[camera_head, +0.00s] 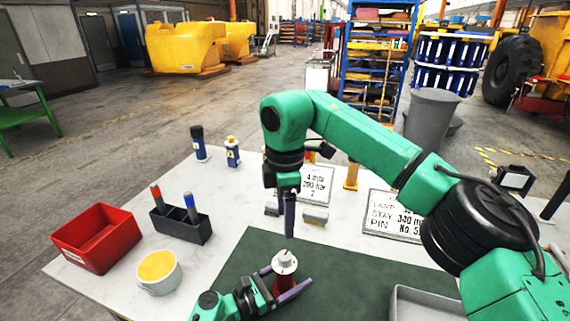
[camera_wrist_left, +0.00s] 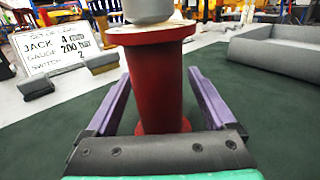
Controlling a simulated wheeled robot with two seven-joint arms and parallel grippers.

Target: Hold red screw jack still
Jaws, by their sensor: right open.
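The red screw jack (camera_head: 284,273) stands upright on the dark green mat (camera_head: 240,262), with a pale round top. In the left wrist view, its red column (camera_wrist_left: 160,85) rises between the purple fingers, with a grey cylinder (camera_wrist_left: 148,10) above its flange. My left gripper (camera_head: 279,282) is low around the jack, one finger on each side. Narrow gaps show between fingers and column, so it looks open. My right gripper (camera_head: 289,232) points down above the jack, apart from it, open and seen edge-on. The jack's lower part is partly hidden in the head view.
A red bin (camera_head: 97,238), a cup (camera_head: 158,272) and a dark pen holder (camera_head: 181,226) stand on the left of the white table. Sign plates (camera_head: 392,214) and small grey blocks (camera_head: 315,215) lie behind the mat. A grey tray (camera_head: 425,304) is at right.

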